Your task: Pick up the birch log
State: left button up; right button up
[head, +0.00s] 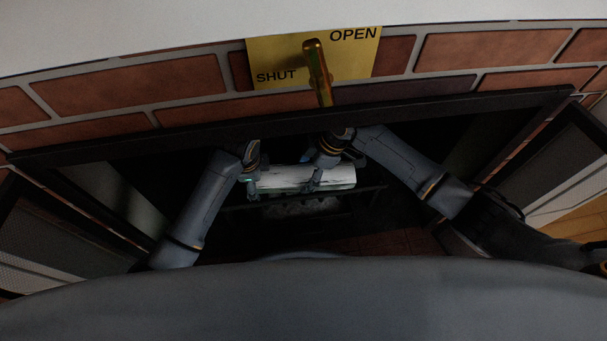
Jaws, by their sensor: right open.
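The birch log (338,177) is pale with dark marks and lies crosswise inside the dark fireplace opening, over a dark grate (376,192). My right gripper (316,178) reaches down over the middle of the log; it is open, its fingers close to the log. My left gripper (250,176) is at the log's left end. I cannot tell whether its fingers touch the log or how far apart they are, because the picture is dark and small there.
A brass plate (280,62) marked SHUT and OPEN, with a brass lever (317,72), is on the brick front (130,85) above the opening. The black frame edge (440,98) runs close above both arms. Dark mesh doors (62,235) stand open at both sides.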

aim_at(298, 175)
pick_arm(q)
jog(key=shift+f, duration=0.2)
pick_arm(e)
jog(key=shift+f, duration=0.2)
pick_arm(q)
jog(key=c, duration=1.3)
pick_arm(e)
jog(key=c, duration=1.3)
pick_arm(q)
jog(key=c, duration=0.5)
pick_arm(e)
jog(key=shift+c, duration=0.9)
pick_arm(q)
jog(key=shift+o, duration=0.2)
jog(key=shift+w, duration=0.1)
jog(key=shift+r, duration=0.15)
pick_arm(e)
jog(key=shift+r, duration=0.15)
